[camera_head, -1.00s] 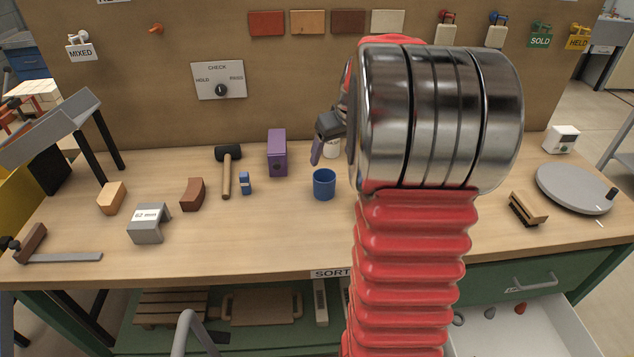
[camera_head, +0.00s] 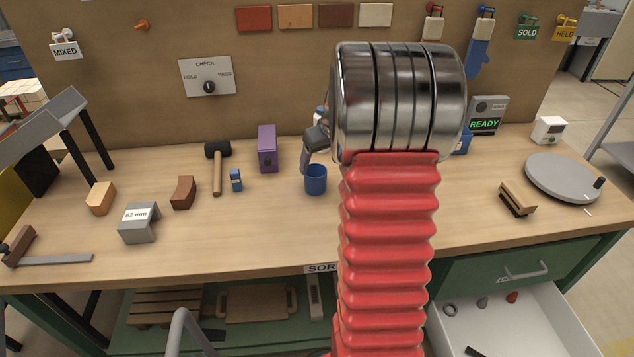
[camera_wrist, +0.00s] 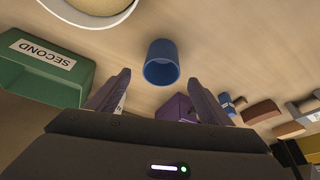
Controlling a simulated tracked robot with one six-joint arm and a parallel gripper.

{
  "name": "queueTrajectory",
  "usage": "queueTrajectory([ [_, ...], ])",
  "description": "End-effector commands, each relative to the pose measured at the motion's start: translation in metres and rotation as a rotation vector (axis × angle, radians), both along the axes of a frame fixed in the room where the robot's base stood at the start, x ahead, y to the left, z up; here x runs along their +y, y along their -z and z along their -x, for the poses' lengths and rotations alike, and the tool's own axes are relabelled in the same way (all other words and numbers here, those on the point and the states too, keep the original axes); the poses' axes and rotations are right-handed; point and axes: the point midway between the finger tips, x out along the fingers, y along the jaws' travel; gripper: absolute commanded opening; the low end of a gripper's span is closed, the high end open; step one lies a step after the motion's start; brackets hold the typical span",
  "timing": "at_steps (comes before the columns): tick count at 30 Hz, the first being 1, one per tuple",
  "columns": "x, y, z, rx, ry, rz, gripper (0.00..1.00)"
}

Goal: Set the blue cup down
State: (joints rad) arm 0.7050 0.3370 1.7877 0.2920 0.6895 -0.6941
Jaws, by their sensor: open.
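The blue cup (camera_head: 316,180) stands upright on the workbench (camera_head: 262,235), near the middle. In the wrist view the blue cup (camera_wrist: 161,62) is beyond the fingertips, roughly centred between the two fingers and apart from them. My gripper (camera_head: 312,158) is open and empty, just behind and above the cup in the head view; one finger overlaps the cup's rim there. Both fingers of my gripper (camera_wrist: 163,88) show in the wrist view. My red and metal arm hides part of the bench to the cup's right.
A green bin marked SECOND (camera_wrist: 45,68) shows in the wrist view. A turntable (camera_head: 562,178) is far right. The bench in front of the cup is clear.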

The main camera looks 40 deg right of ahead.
Motion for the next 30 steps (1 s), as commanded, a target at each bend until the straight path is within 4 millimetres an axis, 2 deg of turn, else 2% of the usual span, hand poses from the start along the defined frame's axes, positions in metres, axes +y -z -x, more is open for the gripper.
queueTrajectory([
  [4,-0.001,0.013,-0.005,0.0,0.0,0.0,0.74],
  [17,-0.001,0.018,-0.007,0.0,0.0,0.0,0.74],
  [27,-0.002,0.055,-0.022,0.002,0.0,-0.001,0.74],
  [30,-0.002,0.061,-0.025,0.0,0.001,0.0,0.74],
])
